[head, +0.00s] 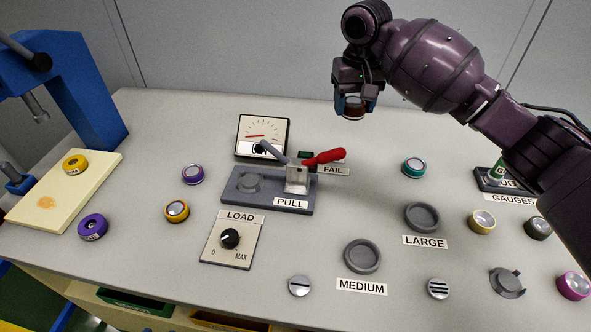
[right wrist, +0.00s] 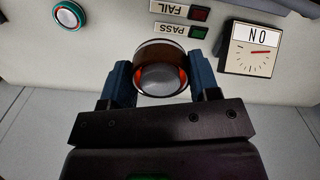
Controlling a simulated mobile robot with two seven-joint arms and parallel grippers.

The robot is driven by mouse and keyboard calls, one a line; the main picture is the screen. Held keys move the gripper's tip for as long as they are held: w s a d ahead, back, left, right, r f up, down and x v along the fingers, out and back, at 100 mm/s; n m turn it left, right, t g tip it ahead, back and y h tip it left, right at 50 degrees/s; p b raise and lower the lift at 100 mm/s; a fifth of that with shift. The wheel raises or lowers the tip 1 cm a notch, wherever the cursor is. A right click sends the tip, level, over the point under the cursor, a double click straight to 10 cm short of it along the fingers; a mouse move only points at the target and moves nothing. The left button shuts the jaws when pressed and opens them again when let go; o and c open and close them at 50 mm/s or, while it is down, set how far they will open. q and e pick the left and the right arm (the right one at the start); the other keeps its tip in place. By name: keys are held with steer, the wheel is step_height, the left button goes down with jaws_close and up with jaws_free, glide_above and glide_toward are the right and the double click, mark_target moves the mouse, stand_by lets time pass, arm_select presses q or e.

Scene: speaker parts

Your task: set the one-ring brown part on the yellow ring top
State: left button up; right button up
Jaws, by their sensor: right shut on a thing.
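My right gripper (head: 352,104) is shut on the brown part (right wrist: 161,50) and holds it in the air above the back of the table. In the right wrist view the part sits between the two blue fingers (right wrist: 161,84), with a silver domed face and an orange-red rim showing. In the head view the part (head: 353,112) is small and partly covered by the fingers; its ring count is not clear. A yellow ring (head: 75,164) lies on the cream board at the far left, well away from the gripper. My left gripper is not in view.
A blue press (head: 75,80) stands over the cream board (head: 40,213). A grey lever fixture (head: 270,202) with a red handle, a gauge (head: 262,135) and a LOAD dial (head: 230,250) stand mid-table. Several round parts are scattered around, including an orange-yellow one (head: 176,211).

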steer(key=shift+d, duration=0.8)
steer(key=shift+d+f+n, duration=0.1)
steer(key=shift+n, duration=0.2)
steer(key=shift+f, duration=0.25)
steer(key=b, duration=0.3)
glide_above(347, 178)
step_height(347, 178, down, 13)
steer(key=shift+f, duration=0.1)
steer(key=shift+f+b, duration=0.35)
steer(key=shift+f, duration=0.1)
steer(key=shift+s+f, duration=0.1)
steer(key=shift+f, duration=0.3)
step_height(347, 178, down, 5)
steer(key=shift+r+b, duration=0.1)
steer(key=shift+b, duration=0.65)
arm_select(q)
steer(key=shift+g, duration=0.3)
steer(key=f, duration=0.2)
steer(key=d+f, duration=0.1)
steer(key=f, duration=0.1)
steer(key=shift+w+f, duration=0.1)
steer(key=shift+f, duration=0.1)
arm_select(e)
steer(key=shift+r, duration=0.15)
